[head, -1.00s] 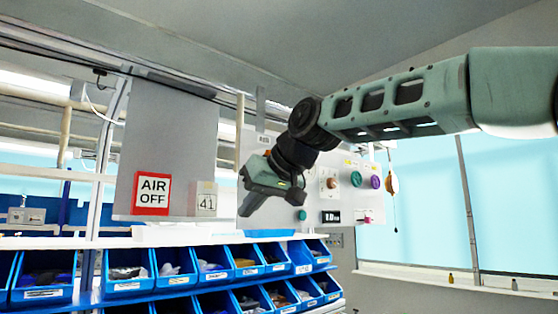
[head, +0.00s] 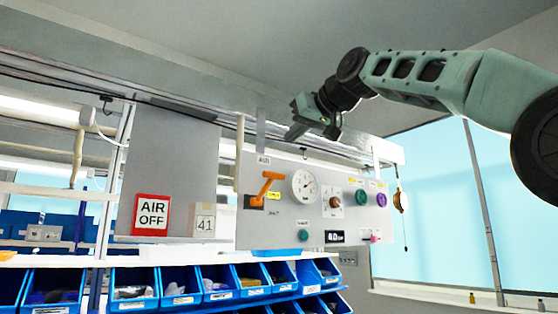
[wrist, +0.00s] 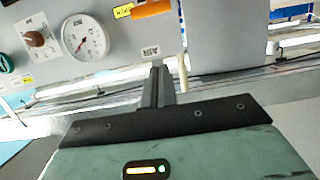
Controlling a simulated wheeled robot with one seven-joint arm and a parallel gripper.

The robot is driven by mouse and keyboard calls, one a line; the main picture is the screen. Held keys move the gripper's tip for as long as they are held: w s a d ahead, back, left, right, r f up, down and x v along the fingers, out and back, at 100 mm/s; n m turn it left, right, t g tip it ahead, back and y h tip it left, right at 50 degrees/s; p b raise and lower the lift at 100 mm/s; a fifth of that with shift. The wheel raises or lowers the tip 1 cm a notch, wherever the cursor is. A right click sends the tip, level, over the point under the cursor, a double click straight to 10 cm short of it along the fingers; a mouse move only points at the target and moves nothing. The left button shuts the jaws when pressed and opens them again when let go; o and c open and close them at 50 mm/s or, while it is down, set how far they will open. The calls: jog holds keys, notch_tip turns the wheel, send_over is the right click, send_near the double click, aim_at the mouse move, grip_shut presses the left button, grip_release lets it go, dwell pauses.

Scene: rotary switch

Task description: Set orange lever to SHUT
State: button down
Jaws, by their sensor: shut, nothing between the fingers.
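The orange lever (head: 267,187) is on a pale grey control panel (head: 275,225). In the head view its arm slants up and right from its pivot, with a bent grip at the top. A yellow label (head: 274,196) sits just right of it; I cannot read it. Part of the lever (wrist: 153,9) shows at the top of the wrist view, cut off by the edge. My gripper (head: 291,138) is above the panel's top edge, apart from the lever. In the wrist view its fingers (wrist: 156,72) are together and empty, near the AIR label (wrist: 150,51).
Right of the lever are a round gauge (head: 305,187), a brown knob (head: 335,201), a green knob (head: 361,197) and a purple knob (head: 381,199). An AIR OFF sign (head: 152,215) stands at left. Blue bins (head: 133,290) line the shelves below.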

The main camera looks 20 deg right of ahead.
jog(key=p, duration=0.5)
send_over(277, 174)
jog(key=w, duration=0.2)
jog(key=shift+w+a+f, duration=0.1)
jog(key=shift+a+f, duration=0.15)
jog(key=shift+f, duration=0.3)
jog(key=shift+w+a+f, duration=0.1)
jog(key=shift+a+f, duration=0.1)
jog(key=shift+f, duration=0.3)
jog(key=shift+s+d+f+b, duration=0.25)
jog(key=shift+s+f+b, duration=0.4)
jog(key=shift+f, duration=0.4)
jog(key=shift+s+d+f, duration=0.1)
jog(key=shift+s+f, duration=0.45)
jog(key=shift+f, duration=0.3)
jog(key=shift+s+d+f+b, duration=0.1)
jog(key=shift+s+f+b, duration=0.15)
jog(key=shift+b, duration=0.95)
